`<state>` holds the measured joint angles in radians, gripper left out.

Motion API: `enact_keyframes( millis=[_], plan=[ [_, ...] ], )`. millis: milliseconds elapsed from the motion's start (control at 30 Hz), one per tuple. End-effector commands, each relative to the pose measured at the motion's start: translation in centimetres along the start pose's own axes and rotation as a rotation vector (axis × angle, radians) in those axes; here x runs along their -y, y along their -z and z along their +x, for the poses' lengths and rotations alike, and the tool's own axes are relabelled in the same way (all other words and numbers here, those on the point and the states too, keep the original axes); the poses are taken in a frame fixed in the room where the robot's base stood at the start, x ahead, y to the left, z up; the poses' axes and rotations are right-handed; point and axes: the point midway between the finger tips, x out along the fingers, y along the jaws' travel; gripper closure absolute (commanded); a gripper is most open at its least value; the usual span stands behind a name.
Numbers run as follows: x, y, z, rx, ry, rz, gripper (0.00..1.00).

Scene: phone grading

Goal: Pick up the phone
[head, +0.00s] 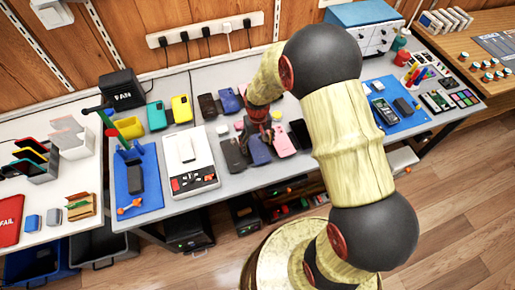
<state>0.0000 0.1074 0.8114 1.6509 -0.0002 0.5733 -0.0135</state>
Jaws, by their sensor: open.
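Several phones lie on the grey bench around my gripper (258,133). A dark phone (235,158), a blue phone (260,152), a pink phone (284,144) and a black phone (301,132) form a row in front. My gripper is open and points down above or just behind the blue phone. Its fingertips are small and partly merge with the phones, so I cannot tell whether it touches one. Another dark phone (135,179) lies on the left blue mat (148,196), and one (384,111) lies on the right blue mat (407,122).
A white device (187,174) stands left of the phone row. Yellow (157,116) and other colored cases lie behind it. A red FAIL tray (8,218) is at far left. My arm hides part of the bench's right half.

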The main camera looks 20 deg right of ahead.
Motion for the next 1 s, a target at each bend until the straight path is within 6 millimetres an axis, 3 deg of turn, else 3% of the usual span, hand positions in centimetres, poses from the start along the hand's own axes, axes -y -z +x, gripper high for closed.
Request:
enact_keyframes(
  millis=[133,1000],
  plan=[
    [0.0,0.06,-0.15,-0.001,0.0,0.0,0.26],
    [0.0,0.06,-0.16,-0.001,0.0,0.0,0.75]
  ],
)
